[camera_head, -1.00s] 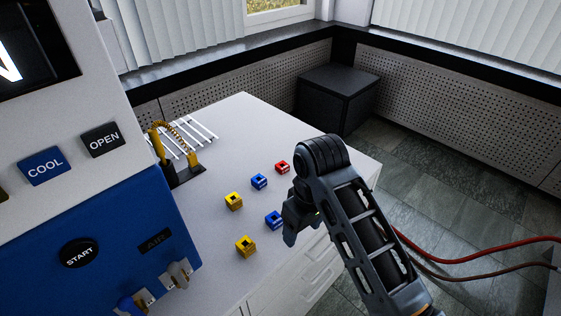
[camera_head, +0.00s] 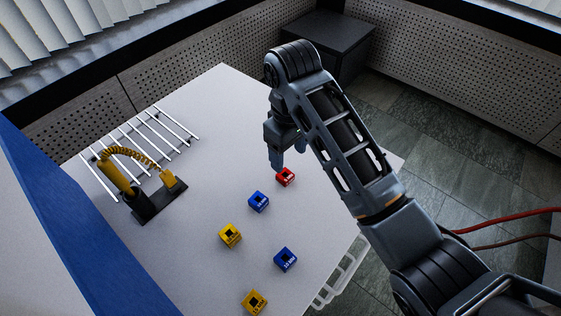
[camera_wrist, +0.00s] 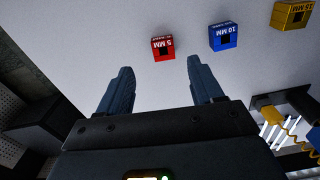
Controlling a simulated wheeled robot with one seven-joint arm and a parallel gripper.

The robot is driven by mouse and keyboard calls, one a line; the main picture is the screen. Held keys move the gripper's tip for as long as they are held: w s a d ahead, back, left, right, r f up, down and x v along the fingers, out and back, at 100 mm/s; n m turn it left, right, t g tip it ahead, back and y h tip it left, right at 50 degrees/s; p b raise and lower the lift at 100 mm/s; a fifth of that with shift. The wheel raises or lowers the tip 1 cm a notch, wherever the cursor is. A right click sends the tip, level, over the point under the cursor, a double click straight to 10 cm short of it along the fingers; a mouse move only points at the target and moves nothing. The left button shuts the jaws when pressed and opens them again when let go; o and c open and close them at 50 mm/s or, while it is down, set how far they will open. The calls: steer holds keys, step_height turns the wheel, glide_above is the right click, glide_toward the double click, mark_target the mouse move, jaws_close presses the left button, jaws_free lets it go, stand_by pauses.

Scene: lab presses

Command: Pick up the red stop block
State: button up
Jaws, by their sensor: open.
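The red stop block (camera_head: 285,177) sits on the white bench top, at the far end of a group of small blocks. In the wrist view the red block (camera_wrist: 162,48) shows a "5 MM" label and lies beyond the fingertips, roughly between their lines. My gripper (camera_head: 287,160) is above the bench close to the red block, pointing down. In the wrist view its two fingers (camera_wrist: 160,75) are apart with nothing between them. The gap in height between fingertips and block is hard to tell.
A blue block (camera_head: 258,202) marked 10 MM stands beside the red one. Another blue block (camera_head: 285,259) and two yellow blocks (camera_head: 230,236) stand nearer. A yellow coiled cord on a black base (camera_head: 158,203) and a white rod rack (camera_head: 128,148) are at the left.

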mark_target(288, 177)
steer(key=f, duration=0.5)
steer(key=f+p, duration=0.1)
steer(key=f, duration=0.1)
steer(key=shift+s+f, duration=0.15)
steer(key=shift+s, duration=0.2)
steer(key=shift+c, duration=0.3)
steer(key=c, duration=1.1)
